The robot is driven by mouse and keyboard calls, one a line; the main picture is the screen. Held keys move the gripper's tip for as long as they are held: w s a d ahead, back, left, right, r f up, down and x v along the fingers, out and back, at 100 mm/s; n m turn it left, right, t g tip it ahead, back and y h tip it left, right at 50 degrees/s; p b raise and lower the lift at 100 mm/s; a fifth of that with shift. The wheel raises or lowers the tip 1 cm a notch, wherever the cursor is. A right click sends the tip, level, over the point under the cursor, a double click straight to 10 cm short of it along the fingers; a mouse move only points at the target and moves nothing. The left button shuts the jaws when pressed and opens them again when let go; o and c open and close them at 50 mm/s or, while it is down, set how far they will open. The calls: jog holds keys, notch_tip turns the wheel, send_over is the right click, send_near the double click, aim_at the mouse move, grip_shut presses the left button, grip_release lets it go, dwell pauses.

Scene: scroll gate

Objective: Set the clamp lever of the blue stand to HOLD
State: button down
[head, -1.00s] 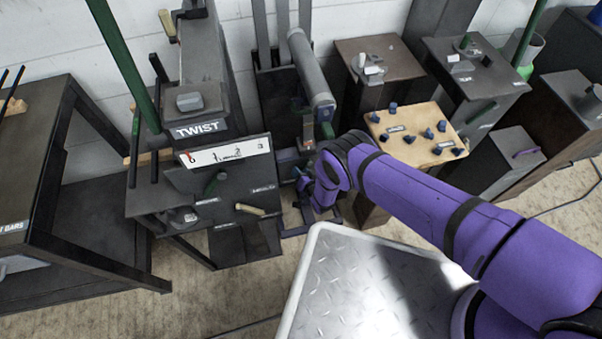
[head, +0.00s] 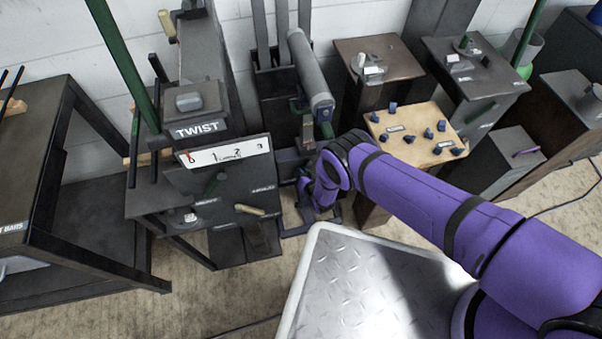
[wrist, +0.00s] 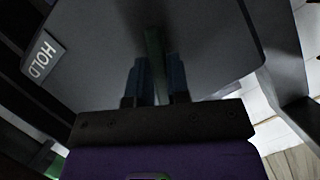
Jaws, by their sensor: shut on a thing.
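In the wrist view my gripper (wrist: 158,82) is shut on a green lever (wrist: 154,48), with one dark blue finger on each side of it. The lever stands out from a wide grey plate (wrist: 100,45). A HOLD label (wrist: 43,55) is at the plate's left edge, apart from the lever. In the head view my purple arm reaches down to the blue stand (head: 294,231), below the grey roller (head: 310,75). There the wrist hides the lever and the fingertips.
A TWIST unit (head: 197,129) with a white scale stands left of my arm. A tan board (head: 398,150) with several blue knobs is close on the right. Dark pedestals stand behind it. A dark table (head: 40,150) is at far left.

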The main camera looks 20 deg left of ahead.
jog(key=w+d+n+h, duration=0.1)
jog(key=n, duration=0.1)
jog(key=d+n+t+h, duration=0.1)
jog(key=d+n, duration=0.1)
jog(key=w+d+n+t+h, duration=0.1)
jog(key=n+h, duration=0.1)
jog(key=shift+w+d+f+n, duration=0.2)
jog(key=shift+w+f+n, duration=0.05)
jog(key=shift+w+n, duration=0.05)
jog(key=shift+w+d+r+n+t+h, duration=0.2)
jog(key=shift+d+n+t+h, duration=0.15)
jog(key=shift+n, duration=0.15)
jog(key=shift+w+d+r+n+t+h, duration=0.25)
jog(key=shift+d+n+t, duration=0.1)
jog(key=shift+n, duration=0.15)
jog(key=c, duration=1.1)
grip_release()
send_near(313, 166)
jog(key=s+d+r, duration=0.2)
jog(key=s+d, duration=0.1)
jog(key=shift+r, duration=0.35)
